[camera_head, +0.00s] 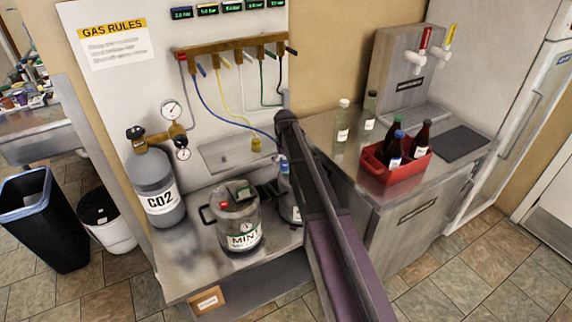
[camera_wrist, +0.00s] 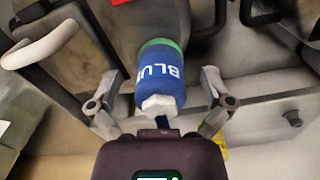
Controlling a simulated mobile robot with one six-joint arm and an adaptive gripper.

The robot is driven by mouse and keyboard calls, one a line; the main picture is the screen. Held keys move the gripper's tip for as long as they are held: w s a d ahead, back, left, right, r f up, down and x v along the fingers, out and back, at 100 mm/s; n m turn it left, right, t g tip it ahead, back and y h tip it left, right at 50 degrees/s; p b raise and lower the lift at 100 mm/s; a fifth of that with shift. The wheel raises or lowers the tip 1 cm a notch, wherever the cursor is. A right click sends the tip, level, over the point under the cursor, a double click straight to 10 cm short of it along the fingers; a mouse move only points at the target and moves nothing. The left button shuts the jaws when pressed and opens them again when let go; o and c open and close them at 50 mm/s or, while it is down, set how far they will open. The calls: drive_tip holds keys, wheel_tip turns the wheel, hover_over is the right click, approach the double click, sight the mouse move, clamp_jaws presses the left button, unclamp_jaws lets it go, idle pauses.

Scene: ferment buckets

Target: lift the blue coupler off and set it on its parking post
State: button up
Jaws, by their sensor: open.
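The blue coupler (camera_wrist: 160,72) shows in the wrist view with white lettering, a green band at its far end and a pale hex nut at its near end. My gripper (camera_wrist: 158,95) is open, with one finger on each side of the coupler; I cannot tell whether either finger touches it. In the head view the blue coupler (camera_head: 284,166) stands on a keg (camera_head: 289,205) partly hidden behind my arm. A blue hose runs from the manifold down toward it. My gripper is mostly hidden by my arm in the head view. I cannot identify the parking post for certain.
A keg labelled MINT (camera_head: 240,222) stands left of the coupler's keg. A CO2 cylinder (camera_head: 157,190) stands further left. A wall manifold (camera_head: 228,50) carries several coloured hoses. A red crate of bottles (camera_head: 395,168) and glass bottles stand on the right counter.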

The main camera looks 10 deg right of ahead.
drive_tip(key=c, duration=1.3)
drive_tip(key=shift+c, duration=0.2)
drive_tip(key=shift+r, duration=0.2)
wheel_tip(320, 180, up, 4)
drive_tip(key=p, duration=0.4)
drive_tip(key=shift+f, duration=0.25)
drive_tip(key=s+r+p, duration=0.1)
drive_tip(key=s, duration=1.5)
drive_tip(key=shift+a, duration=0.2)
